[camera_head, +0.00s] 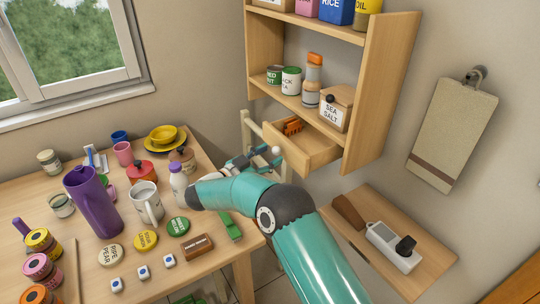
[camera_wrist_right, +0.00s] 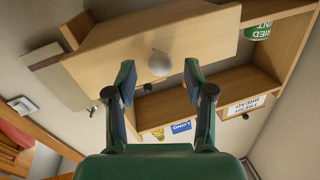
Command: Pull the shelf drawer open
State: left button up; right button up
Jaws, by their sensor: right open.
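The shelf drawer (camera_head: 312,157) sticks out from the bottom of the wooden wall shelf (camera_head: 374,85), with its inside visible. Its pale round knob (camera_head: 277,150) is on the front panel. In the right wrist view, the drawer front (camera_wrist_right: 205,35) and the knob (camera_wrist_right: 159,64) lie just beyond my fingertips. My right gripper (camera_head: 262,161) is open in front of the drawer, with its fingers to either side of the knob in the right wrist view (camera_wrist_right: 160,78). I cannot tell whether they touch it. My left gripper is not in view.
An orange object (camera_head: 292,126) lies in the drawer. Above it stand a sea salt box (camera_head: 336,108), a bottle (camera_head: 312,80) and tins. The table (camera_head: 90,258) at left is crowded. A small lower shelf (camera_head: 428,248) holds a power strip (camera_head: 391,248).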

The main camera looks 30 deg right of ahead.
jog(key=v, duration=1)
jog(key=shift+a, duration=0.3)
jog(key=shift+s+f, duration=0.1)
